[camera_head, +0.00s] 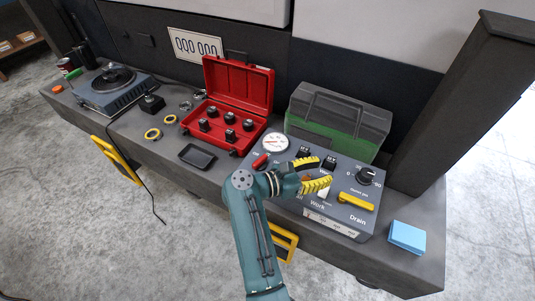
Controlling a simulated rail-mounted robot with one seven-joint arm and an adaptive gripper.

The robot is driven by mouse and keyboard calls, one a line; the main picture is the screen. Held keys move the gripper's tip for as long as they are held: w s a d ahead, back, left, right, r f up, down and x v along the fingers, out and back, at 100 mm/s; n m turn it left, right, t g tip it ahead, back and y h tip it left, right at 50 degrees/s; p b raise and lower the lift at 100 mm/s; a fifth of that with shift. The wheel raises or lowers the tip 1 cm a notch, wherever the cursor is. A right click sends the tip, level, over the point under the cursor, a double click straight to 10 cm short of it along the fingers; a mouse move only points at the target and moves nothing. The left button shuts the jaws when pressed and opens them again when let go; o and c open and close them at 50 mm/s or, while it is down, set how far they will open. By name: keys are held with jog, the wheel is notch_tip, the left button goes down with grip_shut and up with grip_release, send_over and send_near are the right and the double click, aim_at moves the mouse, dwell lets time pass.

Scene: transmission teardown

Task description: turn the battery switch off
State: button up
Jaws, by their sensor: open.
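A grey control panel (341,213) lies on the bench at right centre. A red handle (261,161) sits at its left edge, below a round white gauge (275,143). A black rotary knob (366,176) with marks around it is at the panel's upper right. Two small black switches (303,152) are near the panel's back. I cannot read which control is labelled battery. My gripper (322,171), with yellow fingers, is open and empty over the middle of the panel, to the right of the red handle and left of the knob. My arm and fingers hide part of the panel.
A yellow handle (356,202) is on the panel near "Drain". An open red case (231,146) with several black parts stands to the left, and a green-grey box (338,120) behind. A blue block (407,237) lies right. A black tray (198,156) lies left.

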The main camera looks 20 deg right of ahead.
aim_at(256, 163)
jog(key=w+a+t, duration=0.1)
jog(key=a, duration=0.2)
jog(key=w+a+f+n+y, duration=0.1)
jog(key=w+a, duration=0.1)
jog(key=a, duration=0.1)
jog(key=w+a+t+y+p, duration=0.1)
jog(key=a, duration=0.2)
jog(key=shift+w+f+n+t, duration=0.3)
jog(key=shift+w+f+n, duration=0.05)
jog(key=shift+w+n, duration=0.05)
jog(key=w+a+r+n+t+y+p, duration=0.1)
jog(key=w+a+n+t, duration=0.1)
jog(key=a, duration=0.6)
jog(key=w+a+r+n+t+y+p, duration=0.1)
jog(key=w+a+t, duration=0.1)
jog(key=a, duration=0.6)
jog(key=b+x, duration=0.2)
jog(key=x, duration=0.3)
jog(key=b+x, duration=0.2)
jog(key=x, duration=0.3)
jog(key=f+b+x, duration=0.1)
jog(key=b+x, duration=0.2)
jog(key=x, duration=0.2)
jog(key=shift+d, duration=0.15)
jog(key=shift+w+d, duration=0.15)
jog(key=shift+d, duration=0.3)
jog(key=shift+c, duration=0.4)
jog(key=shift+f, duration=0.1)
grip_shut()
